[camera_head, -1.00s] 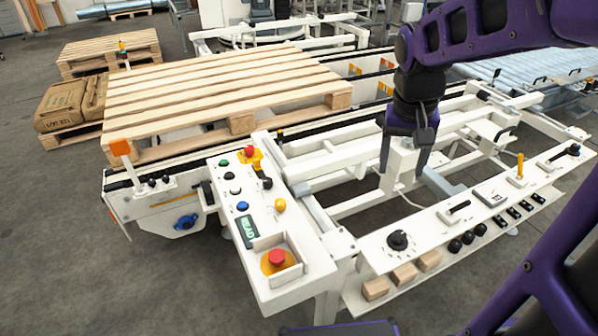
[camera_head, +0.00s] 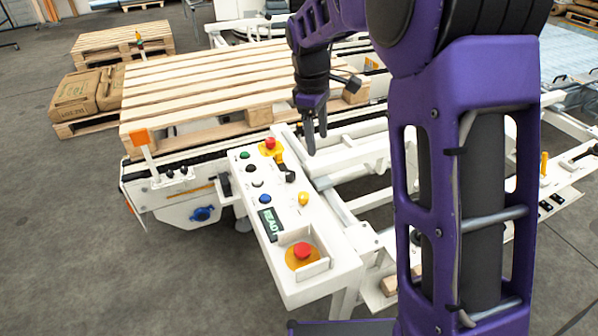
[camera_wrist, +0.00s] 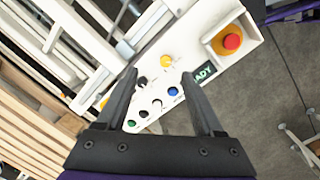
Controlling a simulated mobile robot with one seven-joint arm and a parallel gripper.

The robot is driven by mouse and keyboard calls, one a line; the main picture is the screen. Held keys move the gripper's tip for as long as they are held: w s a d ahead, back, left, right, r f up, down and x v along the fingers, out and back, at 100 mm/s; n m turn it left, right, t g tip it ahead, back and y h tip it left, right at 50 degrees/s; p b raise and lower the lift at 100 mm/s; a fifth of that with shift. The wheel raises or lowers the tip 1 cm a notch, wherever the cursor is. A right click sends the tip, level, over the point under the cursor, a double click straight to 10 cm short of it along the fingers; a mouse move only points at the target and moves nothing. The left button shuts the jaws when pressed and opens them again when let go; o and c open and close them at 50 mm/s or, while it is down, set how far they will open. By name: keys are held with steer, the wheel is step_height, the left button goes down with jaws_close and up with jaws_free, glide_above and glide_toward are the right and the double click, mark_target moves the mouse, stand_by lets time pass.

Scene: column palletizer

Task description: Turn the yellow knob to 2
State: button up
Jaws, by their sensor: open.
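The yellow knob (camera_head: 303,199) sits on the white control panel (camera_head: 326,238), to the right of the blue button and above the display. In the wrist view the yellow knob (camera_wrist: 166,61) lies just beyond my fingertips, roughly between their directions. I cannot read its markings or setting. My gripper (camera_head: 316,145) is open and empty, pointing down near the far right edge of the panel. In the wrist view my gripper (camera_wrist: 159,74) has its fingers spread over the panel, apart from the knob.
A red emergency button (camera_head: 302,250) stands at the panel's near end, and a smaller red button (camera_head: 270,143) at its far end. Green, black, white and blue buttons line the left side. A READY display (camera_head: 270,224) is below them. A wooden pallet (camera_head: 190,95) lies behind.

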mark_target(303, 195)
steer(key=a+f+b, duration=0.1)
steer(key=f, duration=0.5)
steer(key=w+a+f+n+y+b, duration=0.1)
steer(key=f, duration=0.5)
steer(key=a+f+n+b, duration=0.1)
steer(key=f, duration=0.6)
steer(key=shift+w+g, duration=0.15)
steer(key=shift+g, duration=0.15)
steer(key=shift+r, duration=0.1)
jaws_close()
